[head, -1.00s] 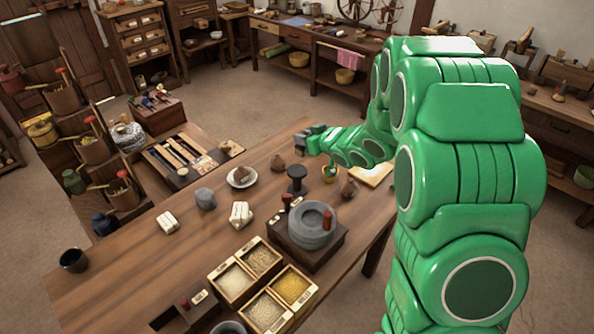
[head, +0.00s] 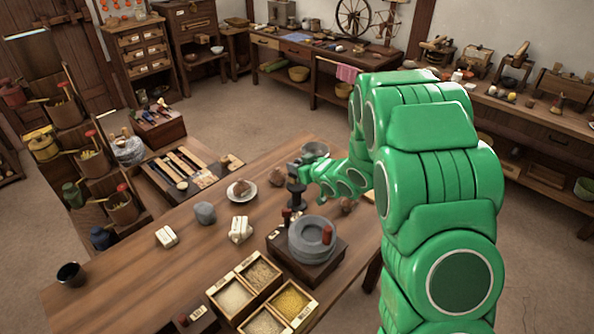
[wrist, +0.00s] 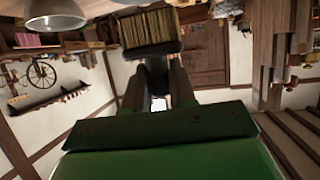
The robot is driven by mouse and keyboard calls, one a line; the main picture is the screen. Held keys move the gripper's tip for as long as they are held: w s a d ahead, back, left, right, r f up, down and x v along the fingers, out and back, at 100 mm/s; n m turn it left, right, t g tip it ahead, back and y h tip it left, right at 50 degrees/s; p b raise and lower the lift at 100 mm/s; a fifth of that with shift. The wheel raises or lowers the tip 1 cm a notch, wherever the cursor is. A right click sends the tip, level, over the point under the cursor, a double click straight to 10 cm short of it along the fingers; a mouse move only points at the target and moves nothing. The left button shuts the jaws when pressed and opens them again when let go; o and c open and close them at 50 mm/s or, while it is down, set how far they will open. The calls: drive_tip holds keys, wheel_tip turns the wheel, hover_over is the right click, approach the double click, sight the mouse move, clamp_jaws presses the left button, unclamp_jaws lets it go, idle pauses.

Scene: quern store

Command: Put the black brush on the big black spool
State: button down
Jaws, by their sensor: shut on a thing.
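My gripper (head: 297,172) is shut on the black brush, low over the table at the far side of the big black spool. In the wrist view the black brush (wrist: 150,48) shows its dark body between the finger ends of my gripper (wrist: 158,82), with pale bristles pointing to the top of the picture. In the head view the brush is too small and dark to make out from the gripper. The big black spool (head: 297,196) stands upright on the wooden table, with its top just below the gripper. Whether brush and spool touch cannot be told.
A grey bowl (head: 315,149) is just behind my gripper. The stone quern (head: 312,240) stands in front of the spool. Grain boxes (head: 263,290) are near the front.

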drive_tip(key=shift+f, duration=0.9)
drive_tip(key=c, duration=0.9)
unclamp_jaws()
drive_tip(key=shift+f, duration=0.15)
drive_tip(key=shift+s+d+r, duration=0.3)
drive_tip(key=shift+s+r, duration=0.05)
drive_tip(key=shift+v, duration=5.5)
drive_tip(key=shift+o, duration=0.2)
drive_tip(key=shift+f, duration=0.1)
